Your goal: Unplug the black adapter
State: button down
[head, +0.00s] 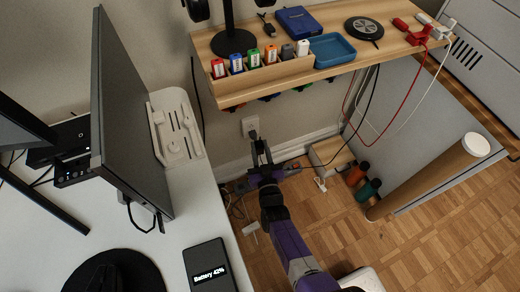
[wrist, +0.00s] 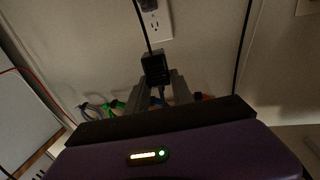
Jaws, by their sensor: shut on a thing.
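The black adapter (wrist: 155,66) sits between the fingertips of my gripper (wrist: 163,86) in the wrist view. My gripper is shut on it. The white wall outlet (wrist: 157,24) shows beyond it; one socket is bare and a dark plug (wrist: 151,5) fills the other, at the top edge. The adapter looks apart from the outlet plate, with bare wall showing between them. In the head view my gripper (head: 260,153) is low at the wall, just below the outlet (head: 249,125). There the adapter is too small and dark to make out clearly.
The white desk (head: 150,235) with a monitor (head: 128,110) is at left. Loose cables lie on the floor near my gripper. A dark cord (wrist: 141,25) crosses before the outlet.

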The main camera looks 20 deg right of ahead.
aim_at(259, 144)
jog(key=shift+w+d+f+b, duration=0.25)
jog(key=shift+w+f+b, duration=0.6)
jog(key=shift+b, duration=0.7)
jog(key=shift+w+d+f+b, duration=0.3)
jog(key=shift+w+f+b, duration=0.55)
jog(key=shift+b, duration=0.75)
jog(key=shift+w+d+f+b, duration=0.25)
jog(key=shift+w+f+b, duration=0.6)
jog(key=shift+b, duration=0.7)
